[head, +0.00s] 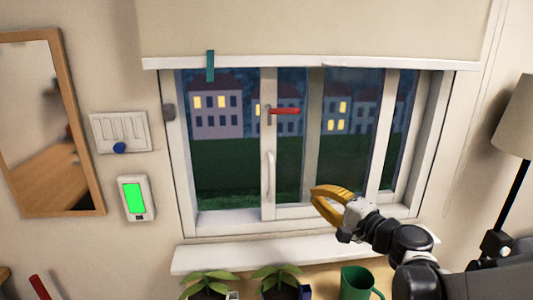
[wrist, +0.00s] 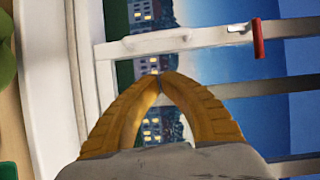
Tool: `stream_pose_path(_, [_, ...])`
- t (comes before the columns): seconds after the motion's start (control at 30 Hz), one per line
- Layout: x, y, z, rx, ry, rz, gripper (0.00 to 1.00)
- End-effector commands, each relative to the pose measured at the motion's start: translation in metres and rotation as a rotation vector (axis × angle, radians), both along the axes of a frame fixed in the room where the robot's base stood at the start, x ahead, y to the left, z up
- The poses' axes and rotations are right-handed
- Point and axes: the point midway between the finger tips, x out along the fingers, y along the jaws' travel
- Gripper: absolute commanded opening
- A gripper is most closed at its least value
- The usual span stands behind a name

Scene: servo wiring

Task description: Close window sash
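The window sash (head: 267,155) is a white-framed pane with a red lever handle (head: 285,111) and a white vertical pull bar (head: 270,178) on its left stile. It stands right of an unobstructed-looking left opening (head: 220,160) in the window frame (head: 178,160). My gripper (head: 316,195), with yellow fingers, is in front of the lower part of the sash, right of the pull bar. The wrist view shows its fingertips (wrist: 163,74) together with nothing between them. There the sash stile (wrist: 175,41) and red handle (wrist: 259,38) lie sideways above the fingers.
A sill (head: 215,257) runs below the window, with potted plants (head: 277,276) and a green mug (head: 357,282) under it. A lamp (head: 518,115) stands at right. A blind (head: 310,35) covers the top. A green-lit panel (head: 133,198) and switch plate (head: 120,131) are on the left wall.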

Motion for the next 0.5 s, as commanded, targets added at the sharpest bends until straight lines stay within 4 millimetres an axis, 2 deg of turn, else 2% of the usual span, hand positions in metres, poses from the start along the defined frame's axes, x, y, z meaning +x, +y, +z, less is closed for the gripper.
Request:
stream_pose_path(0.07, [0.006,-0.007,0.006,0.044,-0.014,-0.014,0.0])
stream_pose_path(0.17, [0.011,-0.008,0.007,0.064,-0.02,-0.019,0.0])
stream_pose_path(0.33, [0.031,0.004,0.005,0.063,-0.02,-0.015,0.0])
stream_pose_path(0.5, [0.064,0.021,0.004,0.062,-0.02,-0.015,0.0])
